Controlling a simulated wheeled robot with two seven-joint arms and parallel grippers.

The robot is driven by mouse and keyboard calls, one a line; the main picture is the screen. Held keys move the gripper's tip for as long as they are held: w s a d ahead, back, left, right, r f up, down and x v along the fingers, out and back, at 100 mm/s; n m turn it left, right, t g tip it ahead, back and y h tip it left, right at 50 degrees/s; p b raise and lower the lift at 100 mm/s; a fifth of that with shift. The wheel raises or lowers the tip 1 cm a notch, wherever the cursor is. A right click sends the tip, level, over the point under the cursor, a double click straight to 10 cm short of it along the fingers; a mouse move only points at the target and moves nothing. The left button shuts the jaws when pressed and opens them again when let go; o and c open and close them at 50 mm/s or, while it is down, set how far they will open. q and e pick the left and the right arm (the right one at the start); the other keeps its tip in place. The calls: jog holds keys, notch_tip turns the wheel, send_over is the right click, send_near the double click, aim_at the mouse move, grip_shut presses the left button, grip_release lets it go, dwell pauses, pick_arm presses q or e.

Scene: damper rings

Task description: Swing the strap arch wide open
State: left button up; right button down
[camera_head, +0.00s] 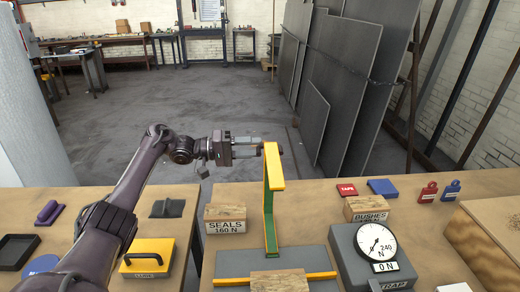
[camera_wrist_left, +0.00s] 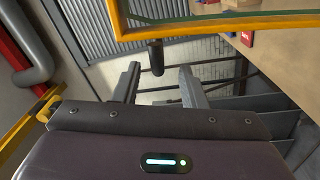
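The strap arch (camera_head: 271,215), yellow and green, stands upright from a grey base plate (camera_head: 230,262) in the head view. In the left wrist view its yellow bar (camera_wrist_left: 215,26) crosses the top. A short dark knob (camera_wrist_left: 156,57) sticks out from that bar. My left gripper (camera_head: 261,147) is just left of the arch's top, its fingers pointing right toward it. In the wrist view the two fingers (camera_wrist_left: 158,84) are apart, with the knob between their lines near the tips; I cannot tell whether they touch it. My right gripper is not in view.
A dial box (camera_head: 375,245) marked STRAP, showing 0 N, stands right of the arch. SEALS (camera_head: 225,220) and BUSHES (camera_head: 368,208) blocks flank it. A wooden block (camera_head: 279,281) lies in front. A yellow case (camera_head: 147,257) is at left. Air above the bench is free.

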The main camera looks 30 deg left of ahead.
pick_arm(q)
jog(key=shift+b+v, duration=0.35)
jog(key=shift+v, duration=0.95)
